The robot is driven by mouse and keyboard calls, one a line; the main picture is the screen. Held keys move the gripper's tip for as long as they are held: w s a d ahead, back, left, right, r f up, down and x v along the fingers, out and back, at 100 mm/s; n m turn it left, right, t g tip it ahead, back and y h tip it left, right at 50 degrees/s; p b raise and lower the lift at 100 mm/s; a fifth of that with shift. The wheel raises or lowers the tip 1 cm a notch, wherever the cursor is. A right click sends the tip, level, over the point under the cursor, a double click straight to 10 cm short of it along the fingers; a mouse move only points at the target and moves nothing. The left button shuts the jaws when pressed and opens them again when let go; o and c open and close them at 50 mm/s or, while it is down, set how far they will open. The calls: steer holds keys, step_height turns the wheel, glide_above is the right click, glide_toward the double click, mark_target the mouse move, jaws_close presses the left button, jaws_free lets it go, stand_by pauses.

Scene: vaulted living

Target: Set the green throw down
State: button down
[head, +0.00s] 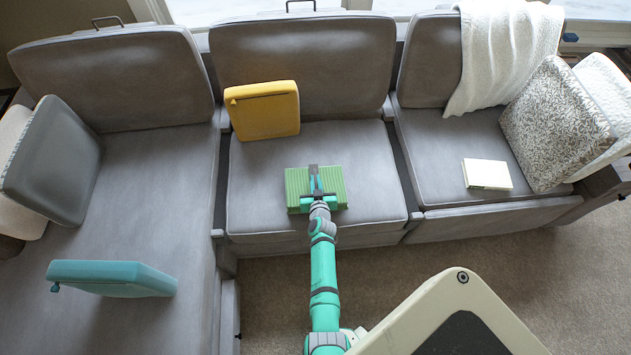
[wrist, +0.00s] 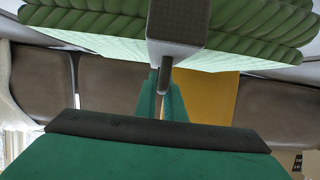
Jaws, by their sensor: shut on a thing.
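The green throw (head: 298,180) is a folded, ribbed block at the middle seat of the grey sofa. My gripper (head: 315,180) is shut on it, coming from the front. In the wrist view the throw (wrist: 255,22) spans the top of the picture, with a dark finger of my gripper (wrist: 165,75) across it. In the head view the throw looks low over the middle seat cushion (head: 375,160). I cannot tell whether its underside touches the cushion.
A yellow cushion (head: 262,110) leans behind the throw. A white box-like thing (head: 487,174) lies on the right seat by a patterned pillow (head: 555,125) and a white blanket (head: 505,50). A teal cushion (head: 112,278) is on the left chaise. The middle seat around the throw is bare.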

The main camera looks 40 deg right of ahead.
steer(key=c, duration=1.8)
jaws_free()
steer(key=shift+c, duration=0.2)
steer(key=v, duration=1.2)
steer(key=shift+a, duration=0.1)
